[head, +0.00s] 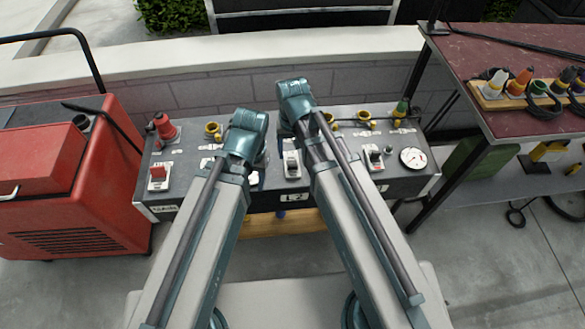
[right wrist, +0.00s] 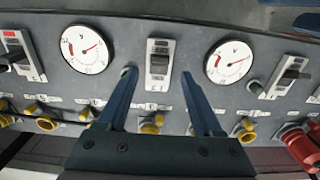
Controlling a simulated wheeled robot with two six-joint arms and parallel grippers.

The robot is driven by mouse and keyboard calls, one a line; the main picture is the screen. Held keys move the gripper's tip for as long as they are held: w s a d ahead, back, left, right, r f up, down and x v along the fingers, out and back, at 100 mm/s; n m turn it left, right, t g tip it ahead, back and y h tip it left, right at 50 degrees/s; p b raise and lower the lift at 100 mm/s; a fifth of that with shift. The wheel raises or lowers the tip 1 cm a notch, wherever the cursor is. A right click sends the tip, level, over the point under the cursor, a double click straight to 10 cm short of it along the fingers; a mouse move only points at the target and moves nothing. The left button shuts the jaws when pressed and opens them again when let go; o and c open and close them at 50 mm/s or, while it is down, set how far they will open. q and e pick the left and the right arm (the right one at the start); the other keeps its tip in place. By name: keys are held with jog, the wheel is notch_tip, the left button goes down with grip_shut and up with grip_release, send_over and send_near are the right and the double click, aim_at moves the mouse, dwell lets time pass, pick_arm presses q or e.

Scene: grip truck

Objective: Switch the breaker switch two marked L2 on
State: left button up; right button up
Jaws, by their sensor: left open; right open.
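A dark grey breaker panel (head: 150,205) stands in front of me in the head view. Its middle switch (head: 291,163), a dark lever on a pale plate, also shows in the right wrist view (right wrist: 158,60). My right gripper (right wrist: 158,76) is open and empty, one finger on each side of this switch in the picture; contact cannot be judged. My left gripper (head: 254,178) is mostly hidden behind its own arm over the panel, left of the middle switch.
Two round gauges (right wrist: 86,48) (right wrist: 228,56) flank the switch. Other switches (head: 373,157) (head: 158,174), yellow connectors (head: 213,130) and a red plug (head: 165,127) are on the panel. A red machine (head: 70,190) stands left, a dark red bench (head: 470,50) right.

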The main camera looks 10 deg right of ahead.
aim_at(292, 166)
notch_tip(292, 166, down, 6)
jog(key=b, duration=0.5)
grip_shut()
